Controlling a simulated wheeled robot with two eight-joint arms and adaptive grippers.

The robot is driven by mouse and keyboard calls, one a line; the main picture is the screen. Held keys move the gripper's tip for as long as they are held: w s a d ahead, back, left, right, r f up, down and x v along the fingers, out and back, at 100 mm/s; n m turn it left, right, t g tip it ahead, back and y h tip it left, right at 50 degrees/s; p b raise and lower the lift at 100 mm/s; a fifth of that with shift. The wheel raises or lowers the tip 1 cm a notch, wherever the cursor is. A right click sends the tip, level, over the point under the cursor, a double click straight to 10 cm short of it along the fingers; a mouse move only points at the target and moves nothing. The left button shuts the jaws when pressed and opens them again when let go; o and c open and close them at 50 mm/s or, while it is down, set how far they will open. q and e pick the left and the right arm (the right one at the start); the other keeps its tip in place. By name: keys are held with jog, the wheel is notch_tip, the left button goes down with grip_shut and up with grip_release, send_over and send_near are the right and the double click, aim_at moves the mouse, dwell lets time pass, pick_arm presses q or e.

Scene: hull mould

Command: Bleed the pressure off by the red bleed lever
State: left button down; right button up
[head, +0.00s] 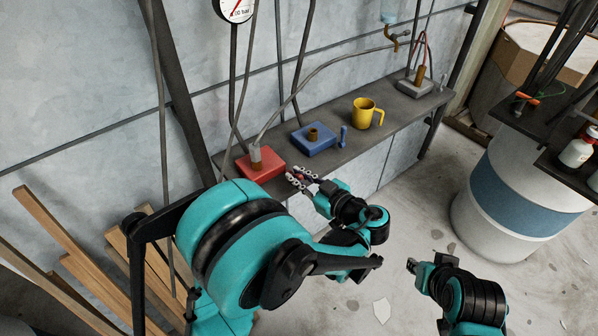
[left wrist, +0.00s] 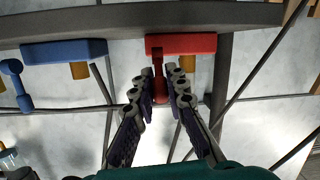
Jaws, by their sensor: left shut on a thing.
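The red block (head: 262,168) sits at the near left end of the grey shelf, with a hose fitting on top. In the left wrist view the red block (left wrist: 195,42) shows with its red bleed lever (left wrist: 157,82) sticking out between my fingers. My left gripper (head: 292,178) is at the right side of the red block and is shut on the lever; it also shows in the left wrist view (left wrist: 162,76). The lever is mostly hidden by the fingers in the head view. My right gripper (head: 412,266) is low at the right, away from the shelf; its fingers are too small to judge.
On the shelf (head: 395,128) stand a blue block (head: 318,143) with a blue lever (head: 343,137), a yellow mug (head: 363,115) and a grey block (head: 414,88). A pressure gauge (head: 236,9) hangs above, partly cut off. Hoses run overhead. Wooden planks (head: 62,255) lean at the left.

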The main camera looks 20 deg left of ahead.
pick_arm(q)
jog(key=g+h+p, duration=0.1)
jog(key=p, duration=0.1)
jog(key=a+r+g+h+p, duration=0.1)
jog(key=h+p, duration=0.1)
jog(key=p, duration=0.1)
jog(key=w+r+g+h+p, duration=0.1)
jog(key=h+p, duration=0.1)
jog(key=p, duration=0.1)
jog(key=shift+w+a+r+g, duration=0.1)
jog(key=shift+a+r+g, duration=0.15)
jog(key=shift+a+g, duration=0.15)
jog(key=shift+w+a+h+p, duration=0.1)
jog(key=shift+a+h+p, duration=0.05)
jog(key=shift+h+p, duration=0.25)
jog(key=shift+w+a+g+h+p, duration=0.25)
jog(key=shift+g+h+p, duration=0.15)
jog(key=shift+g+h, duration=0.15)
jog(key=shift+w+a+g+h+p, duration=0.2)
jog(key=shift+g+h+p, duration=0.15)
jog(key=shift+g+h, duration=0.2)
jog(key=shift+a+f+m+g+h, duration=0.15)
jog(key=shift+m+g+h, duration=0.2)
jog(key=shift+h, duration=0.25)
jog(key=shift+p, duration=0.3)
jog(key=c, duration=1.5)
grip_release()
jog(key=shift+w, duration=0.15)
jog(key=shift+c, duration=0.2)
